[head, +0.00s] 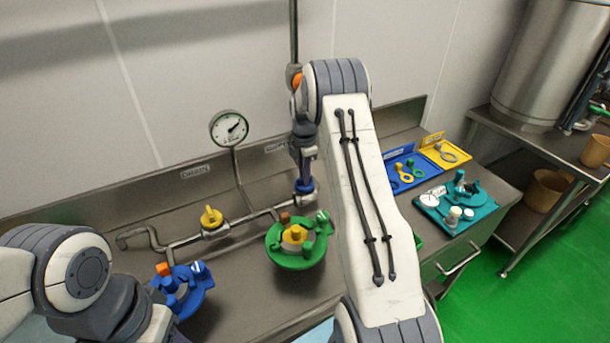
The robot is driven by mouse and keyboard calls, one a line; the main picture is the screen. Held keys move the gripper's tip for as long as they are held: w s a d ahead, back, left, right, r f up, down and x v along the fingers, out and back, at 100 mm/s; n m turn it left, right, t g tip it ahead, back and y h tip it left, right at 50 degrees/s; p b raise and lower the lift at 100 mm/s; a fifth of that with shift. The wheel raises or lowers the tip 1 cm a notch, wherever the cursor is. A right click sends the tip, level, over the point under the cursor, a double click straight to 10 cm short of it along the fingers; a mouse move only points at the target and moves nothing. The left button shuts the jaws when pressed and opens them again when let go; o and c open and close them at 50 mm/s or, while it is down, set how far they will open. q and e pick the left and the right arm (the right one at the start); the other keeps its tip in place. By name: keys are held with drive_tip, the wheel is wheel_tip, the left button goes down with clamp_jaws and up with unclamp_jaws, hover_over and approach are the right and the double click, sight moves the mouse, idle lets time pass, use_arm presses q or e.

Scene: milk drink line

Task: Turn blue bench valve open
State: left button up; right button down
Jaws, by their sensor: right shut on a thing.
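The blue bench valve (304,187) sits on the metal pipe along the back of the bench, right of the yellow valve (211,216). My right gripper (304,178) points down from above and is shut on the blue valve's handle. The gripper covers part of the handle, so its exact turn angle is hard to tell. My left arm is at the lower left, and its gripper is not in view.
A green round fixture (295,258) stands in front of the blue valve, and a blue one (182,293) at the front left. A pressure gauge (229,128) rises behind the pipe. Blue (392,162), yellow (458,163) and teal (481,216) trays lie at right.

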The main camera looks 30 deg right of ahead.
drive_tip(key=shift+r, duration=0.1)
idle(0.3)
drive_tip(key=c, duration=0.9)
unclamp_jaws()
drive_tip(key=shift+o, duration=0.2)
wheel_tip(320, 180, up, 10)
drive_tip(key=b, duration=0.2)
drive_tip(key=shift+r, duration=0.25)
